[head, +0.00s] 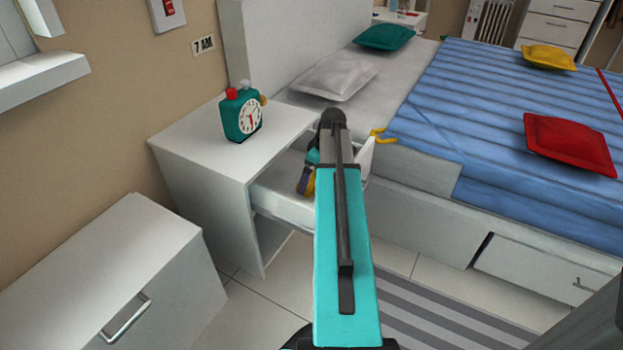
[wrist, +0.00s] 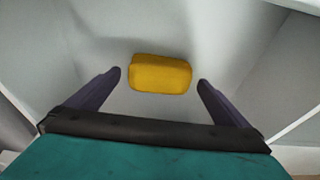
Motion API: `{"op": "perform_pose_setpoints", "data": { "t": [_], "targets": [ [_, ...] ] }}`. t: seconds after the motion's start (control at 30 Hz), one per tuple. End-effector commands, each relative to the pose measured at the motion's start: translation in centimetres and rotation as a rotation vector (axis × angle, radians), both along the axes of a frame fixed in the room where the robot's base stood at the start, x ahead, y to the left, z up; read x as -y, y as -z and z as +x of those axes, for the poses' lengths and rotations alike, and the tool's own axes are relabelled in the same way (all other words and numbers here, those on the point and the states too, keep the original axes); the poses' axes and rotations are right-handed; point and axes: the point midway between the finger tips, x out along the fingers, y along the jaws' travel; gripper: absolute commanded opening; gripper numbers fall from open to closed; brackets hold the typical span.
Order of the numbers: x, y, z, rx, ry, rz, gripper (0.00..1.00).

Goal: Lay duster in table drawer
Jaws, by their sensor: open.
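A yellow block (wrist: 160,74), which looks like the duster, lies on the pale drawer floor in the wrist view. My gripper (wrist: 160,78) is open, with its dark purple fingers apart on either side of the block's near end, and no contact shows. In the head view, the white bedside table's drawer (head: 284,203) is pulled out, and my gripper (head: 306,181) reaches down into it. A bit of yellow (head: 311,186) shows beside a purple finger. My arm hides most of the drawer's inside.
A teal alarm clock (head: 242,114) stands on the bedside table (head: 195,135). The bed (head: 440,110) with pillows is to the right. A white cabinet (head: 110,275) is at lower left.

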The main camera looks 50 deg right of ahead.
Motion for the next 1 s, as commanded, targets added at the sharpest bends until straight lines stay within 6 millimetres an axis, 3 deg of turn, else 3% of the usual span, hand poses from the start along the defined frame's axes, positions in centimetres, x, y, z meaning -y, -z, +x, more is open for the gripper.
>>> {"op": "perform_pose_setpoints", "data": {
  "t": [0.53, 0.73, 1.0],
  "targets": [
    [0.6, -8.3, -2.2, 0.0, 0.0, -0.001, 1.0],
    [0.6, -9.5, -2.6, 0.0, 0.0, 0.0, 1.0],
    [0.7, -9.7, -2.7, 0.0, 0.0, 0.0, 1.0]
  ]
}}
